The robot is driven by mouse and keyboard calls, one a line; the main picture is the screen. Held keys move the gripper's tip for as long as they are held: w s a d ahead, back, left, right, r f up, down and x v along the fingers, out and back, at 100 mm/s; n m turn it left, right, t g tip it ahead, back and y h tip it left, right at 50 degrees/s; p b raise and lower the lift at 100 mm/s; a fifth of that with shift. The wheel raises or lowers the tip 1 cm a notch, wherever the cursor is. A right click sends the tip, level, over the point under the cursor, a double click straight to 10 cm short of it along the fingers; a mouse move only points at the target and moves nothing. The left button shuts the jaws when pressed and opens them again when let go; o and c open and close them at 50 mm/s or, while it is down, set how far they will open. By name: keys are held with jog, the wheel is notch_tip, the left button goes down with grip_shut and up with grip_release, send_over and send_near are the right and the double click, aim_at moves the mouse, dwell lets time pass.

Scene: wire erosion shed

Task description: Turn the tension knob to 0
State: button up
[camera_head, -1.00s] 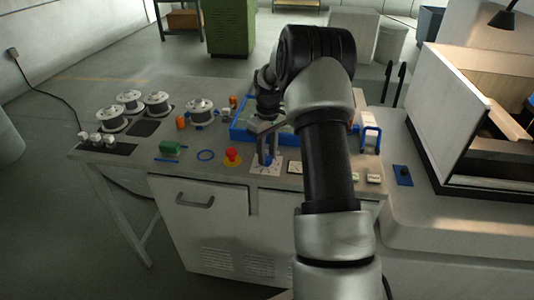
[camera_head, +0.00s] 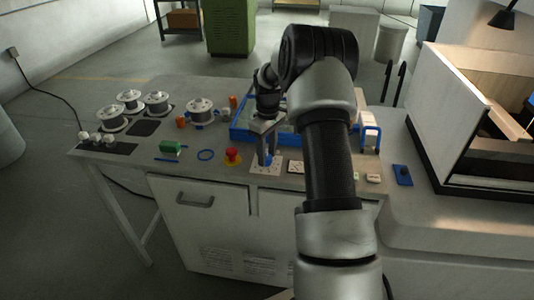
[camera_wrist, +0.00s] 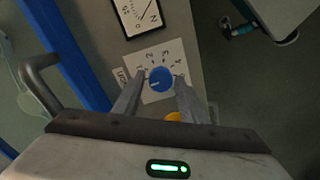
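The blue tension knob (camera_wrist: 160,79) sits on a white dial plate (camera_wrist: 146,54) printed with numbers, in the middle of the wrist view. A pale mark on the knob points to the lower left of that picture. My gripper (camera_wrist: 161,76) has one finger on each side of the knob, with what look like narrow gaps; contact cannot be made out. The left finger covers part of the dial's scale.
A red emergency button (camera_head: 232,155) on a yellow base stands just left of the dial. A meter (camera_wrist: 138,12) lies on its other side. A blue-edged tray (camera_head: 238,134) is behind.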

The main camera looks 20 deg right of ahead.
aim_at(268, 156)
jog(key=shift+o, duration=0.6)
notch_tip(268, 156, up, 17)
jog(key=shift+d+r+p, duration=0.15)
jog(key=shift+r+p, duration=0.05)
jog(key=shift+p, duration=0.1)
jog(key=shift+w, duration=0.1)
